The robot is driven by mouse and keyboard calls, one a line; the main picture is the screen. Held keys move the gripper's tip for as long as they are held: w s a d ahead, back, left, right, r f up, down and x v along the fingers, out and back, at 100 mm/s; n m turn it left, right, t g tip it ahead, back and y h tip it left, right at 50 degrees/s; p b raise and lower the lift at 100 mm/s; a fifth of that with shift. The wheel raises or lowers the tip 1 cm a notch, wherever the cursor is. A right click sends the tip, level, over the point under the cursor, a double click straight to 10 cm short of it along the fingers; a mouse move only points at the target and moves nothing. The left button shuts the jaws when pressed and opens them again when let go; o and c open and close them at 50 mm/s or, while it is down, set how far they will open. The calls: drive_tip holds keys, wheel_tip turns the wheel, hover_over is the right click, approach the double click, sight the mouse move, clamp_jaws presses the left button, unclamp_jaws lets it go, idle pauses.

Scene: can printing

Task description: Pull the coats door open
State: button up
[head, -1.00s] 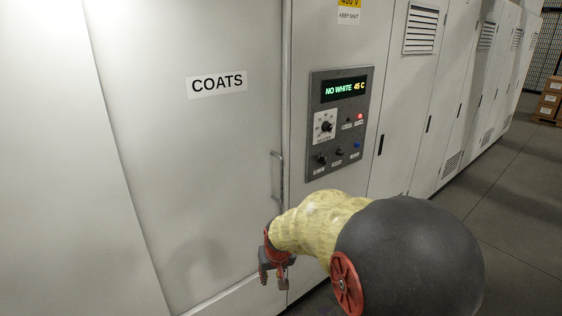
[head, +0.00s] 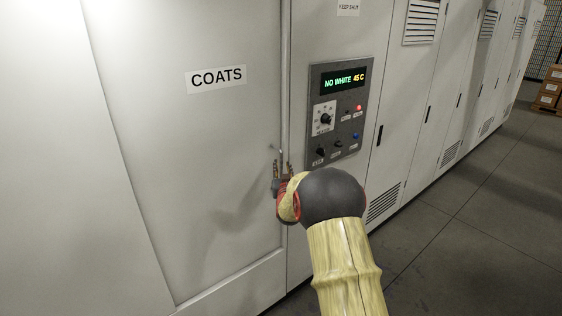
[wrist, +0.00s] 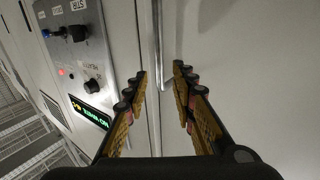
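The coats door (head: 200,160) is a tall pale panel with a COATS label (head: 216,79), and it looks shut. Its upright metal handle is mostly hidden by my gripper (head: 283,167) in the head view. In the wrist view the handle (wrist: 158,45) runs down from the top edge and ends near the gap between my fingertips. My gripper (wrist: 160,74) is open, with one finger on each side of the handle's line. I cannot tell whether either finger touches it.
A dark control panel (head: 338,112) with a lit display, knobs and a red light is just right of the door; it also shows in the wrist view (wrist: 85,50). Vented cabinets (head: 425,100) continue right. Grey floor (head: 460,220) is clear. Boxes (head: 550,88) stand far right.

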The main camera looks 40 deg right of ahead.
sight(281, 161)
drive_tip(key=shift+x, duration=3.15)
drive_tip(key=shift+c, duration=0.6)
clamp_jaws()
